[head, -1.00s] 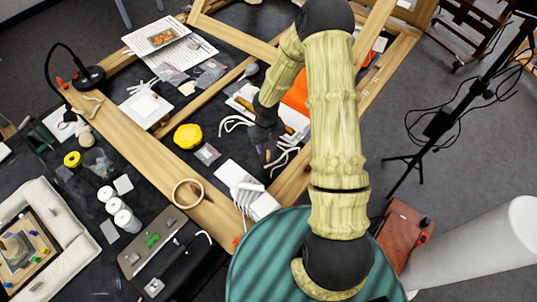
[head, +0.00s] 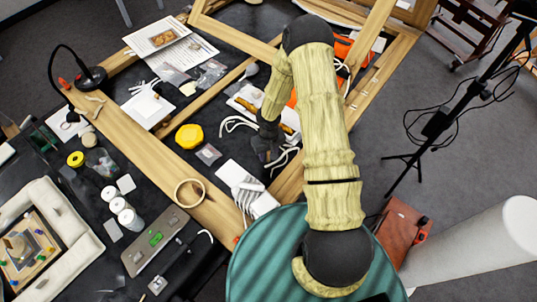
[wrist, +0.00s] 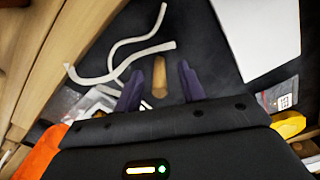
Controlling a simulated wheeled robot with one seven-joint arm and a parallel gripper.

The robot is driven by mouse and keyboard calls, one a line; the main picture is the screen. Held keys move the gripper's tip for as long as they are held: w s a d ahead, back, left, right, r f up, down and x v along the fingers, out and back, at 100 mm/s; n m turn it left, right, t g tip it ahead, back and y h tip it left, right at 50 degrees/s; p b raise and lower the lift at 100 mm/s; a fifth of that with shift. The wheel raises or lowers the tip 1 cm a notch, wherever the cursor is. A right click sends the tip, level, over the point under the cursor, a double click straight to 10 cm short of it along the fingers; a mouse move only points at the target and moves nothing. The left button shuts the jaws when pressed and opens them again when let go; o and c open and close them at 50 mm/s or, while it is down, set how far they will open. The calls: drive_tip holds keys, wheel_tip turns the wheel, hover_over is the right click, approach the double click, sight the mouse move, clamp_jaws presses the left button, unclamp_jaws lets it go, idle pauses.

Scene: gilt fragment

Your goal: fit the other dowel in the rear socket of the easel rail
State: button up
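My gripper (wrist: 160,85) is open in the wrist view, with its two dark purple fingers apart. A short tan wooden dowel (wrist: 159,76) shows between the fingers, with a dark gap on each side. In the head view my gripper (head: 268,152) is low over the dark work surface inside the wooden frame; the dowel is too small to make out clearly there. The easel's wooden rail (head: 375,82) runs along the right side, with small pale marks on it. I cannot tell which mark is the rear socket.
White cords (wrist: 125,48) lie close to the fingers. A white card (wrist: 258,35) is at upper right in the wrist view. A yellow lump (head: 189,136), an orange bag (head: 345,48) and a white block with cords (head: 247,188) lie around. A green round stool (head: 262,255) is in front.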

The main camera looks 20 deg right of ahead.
drive_tip(key=shift+c, duration=0.4)
clamp_jaws()
drive_tip(key=shift+r, duration=0.15)
drive_tip(key=shift+r, duration=0.2)
wheel_tip(320, 180, up, 6)
drive_tip(key=shift+r+b, duration=0.15)
drive_tip(key=shift+b, duration=0.75)
drive_tip(key=s+d+b, duration=0.6)
drive_tip(key=s+d, duration=0.4)
drive_tip(key=s, duration=0.4)
drive_tip(key=shift+s+d, duration=0.3)
